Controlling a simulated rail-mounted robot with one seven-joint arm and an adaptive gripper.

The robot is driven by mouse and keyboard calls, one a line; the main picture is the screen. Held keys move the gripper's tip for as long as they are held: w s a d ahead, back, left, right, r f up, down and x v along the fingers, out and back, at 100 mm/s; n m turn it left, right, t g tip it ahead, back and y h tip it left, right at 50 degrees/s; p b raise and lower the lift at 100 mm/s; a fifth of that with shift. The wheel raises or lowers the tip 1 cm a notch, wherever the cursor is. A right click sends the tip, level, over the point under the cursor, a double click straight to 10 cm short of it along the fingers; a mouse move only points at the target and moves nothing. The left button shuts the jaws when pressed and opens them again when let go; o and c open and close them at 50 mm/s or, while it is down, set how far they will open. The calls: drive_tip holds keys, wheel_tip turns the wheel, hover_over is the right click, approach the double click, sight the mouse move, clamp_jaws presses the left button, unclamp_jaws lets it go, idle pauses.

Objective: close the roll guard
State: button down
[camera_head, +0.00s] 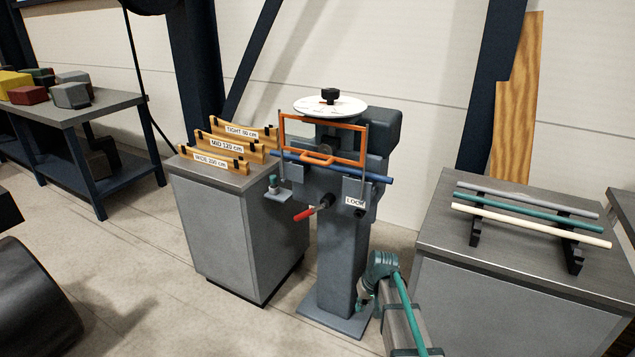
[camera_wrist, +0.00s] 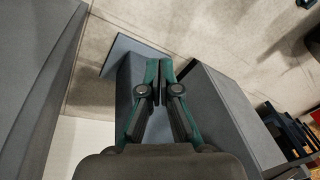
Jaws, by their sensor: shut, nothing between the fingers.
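The roll guard is an orange rectangular frame (camera_head: 345,127) on the grey bending machine (camera_head: 341,230) in the head view. It stands roughly upright above the rolls, with an orange handle (camera_head: 317,159) at its lower edge. A blue tube (camera_head: 345,170) lies across the machine just below the guard. My gripper (camera_head: 361,306) is low beside the machine's column, well below the guard and apart from it. In the wrist view my gripper (camera_wrist: 166,62) is shut and empty, with the fingertips together. The guard is not in the wrist view.
A red-handled lever (camera_head: 304,214) and a LOCK label (camera_head: 355,201) are on the machine's front. A cabinet (camera_head: 240,225) with labelled wooden templates (camera_head: 222,163) stands left. A bench (camera_head: 520,262) with several tubes (camera_head: 530,224) stands right. A white dial (camera_head: 331,106) tops the machine.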

drive_tip(key=w+a+r+n+t+y, duration=0.1)
drive_tip(key=w+a+r, duration=0.1)
drive_tip(key=w+r, duration=0.65)
drive_tip(key=w+a+r+n+t+y, duration=0.15)
drive_tip(key=w+r, duration=0.35)
drive_tip(key=r, duration=0.6)
drive_tip(key=n+t+y+p, duration=0.1)
drive_tip(key=n+t+y, duration=0.1)
drive_tip(key=n, duration=0.5)
approach(316, 161)
wheel_tip(316, 161, up, 3)
drive_tip(key=d, duration=0.2)
drive_tip(key=w+a+f+p, duration=0.1)
drive_tip(key=a+f, duration=0.1)
drive_tip(key=w+a+f+n+p, duration=0.1)
drive_tip(key=w+a+f, duration=0.1)
drive_tip(key=w+a+f+n+y+p, duration=0.1)
drive_tip(key=a+f, duration=0.2)
drive_tip(key=shift+w+a+f+g, duration=0.1)
drive_tip(key=shift+w+g, duration=0.15)
drive_tip(key=shift+g, duration=0.1)
wheel_tip(316, 161, down, 13)
drive_tip(key=b, duration=0.7)
drive_tip(key=shift+s+f+b, duration=0.15)
drive_tip(key=shift+s+b, duration=0.05)
drive_tip(key=shift+b, duration=0.2)
drive_tip(key=shift+f, duration=0.1)
